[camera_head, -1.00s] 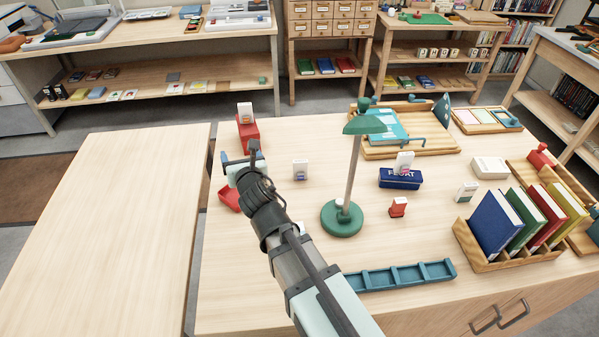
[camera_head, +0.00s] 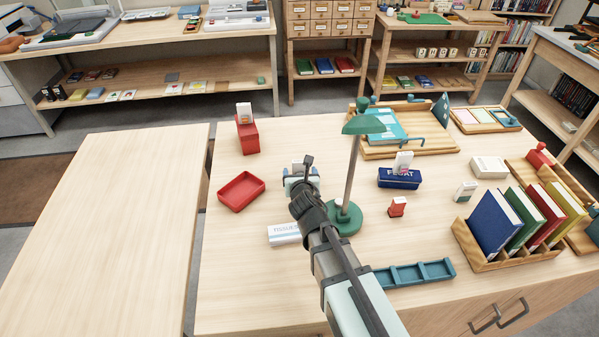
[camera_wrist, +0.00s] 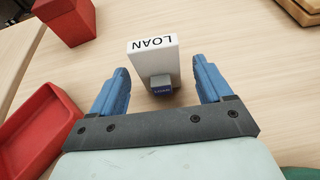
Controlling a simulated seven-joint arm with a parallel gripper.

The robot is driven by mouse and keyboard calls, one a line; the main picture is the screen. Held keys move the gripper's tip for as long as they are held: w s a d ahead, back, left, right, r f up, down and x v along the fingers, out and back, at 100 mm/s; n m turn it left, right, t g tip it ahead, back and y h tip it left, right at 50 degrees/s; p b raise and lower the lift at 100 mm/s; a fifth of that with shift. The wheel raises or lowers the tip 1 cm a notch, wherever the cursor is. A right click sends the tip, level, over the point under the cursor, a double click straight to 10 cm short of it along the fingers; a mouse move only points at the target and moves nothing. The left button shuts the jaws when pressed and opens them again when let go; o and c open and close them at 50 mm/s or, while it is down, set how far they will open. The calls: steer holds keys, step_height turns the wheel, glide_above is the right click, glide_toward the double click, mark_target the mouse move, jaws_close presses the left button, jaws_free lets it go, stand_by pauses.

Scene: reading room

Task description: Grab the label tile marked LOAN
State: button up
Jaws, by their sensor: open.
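The LOAN label tile (camera_wrist: 153,58) is a white upright block in the wrist view, with LOAN in black along its top and a small grey and blue piece low on its near side. My gripper (camera_wrist: 164,80) is open, its two blue fingers pointing toward the tile, one on each side of its lower part, with gaps showing. I cannot tell whether the tile is fully between the fingertips. In the head view my gripper (camera_head: 301,175) is left of the green lamp (camera_head: 345,217) and mostly hides the tile, of which a bit of white shows.
A red tray (camera_head: 241,191) and a red box (camera_head: 247,137) with a white tile on top stand to the left. A tissue pack (camera_head: 284,234) lies below the gripper. A dark blue box (camera_head: 400,178) and a small red block (camera_head: 397,207) stand right of the lamp.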

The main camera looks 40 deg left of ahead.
mark_target(300, 171)
steer(key=x, duration=0.4)
steer(key=shift+a, duration=0.1)
steer(key=shift+c, duration=0.4)
steer(key=c, duration=1)
steer(key=shift+r, duration=0.1)
